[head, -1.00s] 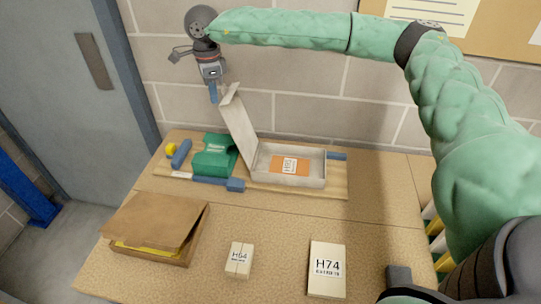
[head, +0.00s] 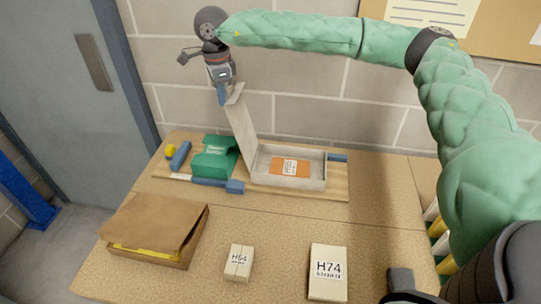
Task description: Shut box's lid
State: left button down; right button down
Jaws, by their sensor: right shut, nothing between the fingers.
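The open box (head: 262,176) is a shallow grey tray on a wooden board, with an orange labelled card (head: 290,167) inside. Its lid (head: 241,123) stands up from the box's left side, close to upright with its top leaning slightly left. My right gripper (head: 222,96) is at the lid's top edge, on its left side, fingers shut and pointing down. The fingertips look to be touching or very near the lid; I cannot tell which. My left gripper is not in view.
Left of the lid are a green holder (head: 214,158), blue bars (head: 181,155) and a yellow knob (head: 170,150). A brown box (head: 160,222) with its flap tilted, a small H64 box (head: 239,262) and an H74 box (head: 328,271) stand in front. A wall is behind.

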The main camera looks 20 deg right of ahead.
jog(key=s+d+b, duration=0.3)
jog(key=s+d, duration=0.3)
jog(key=d, duration=0.2)
jog(key=s+d+b, duration=0.3)
jog(key=s+d, duration=0.2)
jog(key=d, duration=0.4)
jog(key=shift+s+d+b, duration=0.25)
jog(key=shift+s+b, duration=0.05)
jog(key=shift+s, duration=0.05)
dwell(2.5)
dwell(0.3)
notch_tip(320, 180, up, 7)
jog(key=p, duration=0.2)
dwell(0.6)
jog(key=c, duration=2.2)
grip_release()
